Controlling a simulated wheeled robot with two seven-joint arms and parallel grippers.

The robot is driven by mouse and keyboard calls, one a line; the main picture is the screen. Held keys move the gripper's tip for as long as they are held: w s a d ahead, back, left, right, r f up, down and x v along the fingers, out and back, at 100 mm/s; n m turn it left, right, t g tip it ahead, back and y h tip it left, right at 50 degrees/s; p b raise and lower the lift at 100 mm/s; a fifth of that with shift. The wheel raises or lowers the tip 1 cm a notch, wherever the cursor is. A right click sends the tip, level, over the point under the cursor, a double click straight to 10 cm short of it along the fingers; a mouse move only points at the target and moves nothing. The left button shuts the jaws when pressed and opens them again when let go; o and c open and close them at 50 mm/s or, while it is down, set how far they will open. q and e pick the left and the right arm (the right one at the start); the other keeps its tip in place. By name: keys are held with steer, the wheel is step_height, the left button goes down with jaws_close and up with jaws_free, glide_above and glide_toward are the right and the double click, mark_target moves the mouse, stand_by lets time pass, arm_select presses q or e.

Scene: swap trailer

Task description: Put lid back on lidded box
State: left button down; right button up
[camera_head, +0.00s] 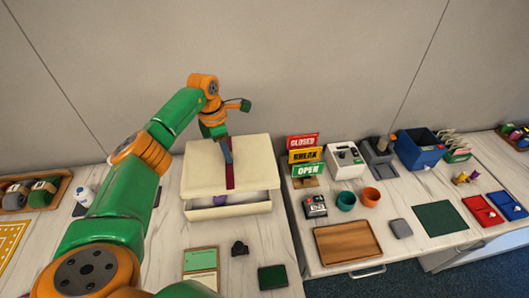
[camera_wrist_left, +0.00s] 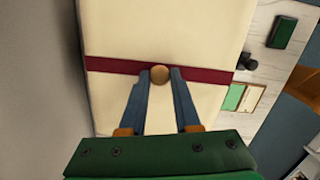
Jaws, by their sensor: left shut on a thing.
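The cream lid (camera_head: 255,158) with a dark red band is held over the cream box (camera_head: 235,211), covering its back part. The front of the box's opening shows below the lid's near edge, with a purple thing inside. The rest of the inside is hidden. My left gripper (camera_head: 229,160) points down at the lid's middle. In the left wrist view the lid (camera_wrist_left: 200,30) fills the middle, and its round tan knob (camera_wrist_left: 159,74) sits between the fingertips of my left gripper (camera_wrist_left: 160,76), which is shut on it. My right gripper is not in view.
In front of the box lie a green-and-cream card holder (camera_head: 201,262), a small black object (camera_head: 239,248) and a dark green block (camera_head: 272,277). A white bottle (camera_head: 85,196) stands left. Signs (camera_head: 304,156) stand close right. The wall is close behind.

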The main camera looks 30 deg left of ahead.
mark_target(221, 162)
arm_select(q)
steer(key=shift+s+a, duration=0.1)
steer(key=shift+a, duration=0.15)
steer(key=shift+s+a+f+b, duration=0.35)
steer(key=shift+s+f+b, duration=0.1)
steer(key=shift+f+b, duration=0.15)
steer(key=shift+s+a+f+b, duration=0.35)
steer(key=shift+s+f+b, duration=0.05)
steer(key=shift+f+b, duration=0.15)
steer(key=f+b, duration=0.3)
steer(key=shift+w+d+f, duration=0.1)
steer(key=shift+w+d, duration=0.15)
steer(key=shift+w, duration=0.1)
steer(key=shift+f, duration=0.5)
steer(key=shift+r, duration=0.1)
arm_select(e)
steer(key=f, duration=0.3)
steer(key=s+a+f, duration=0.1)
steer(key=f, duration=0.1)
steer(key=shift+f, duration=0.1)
arm_select(q)
steer(key=shift+s, duration=0.1)
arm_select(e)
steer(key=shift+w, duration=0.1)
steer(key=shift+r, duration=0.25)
arm_select(q)
steer(key=shift+f+b, duration=0.5)
steer(key=shift+f, duration=0.25)
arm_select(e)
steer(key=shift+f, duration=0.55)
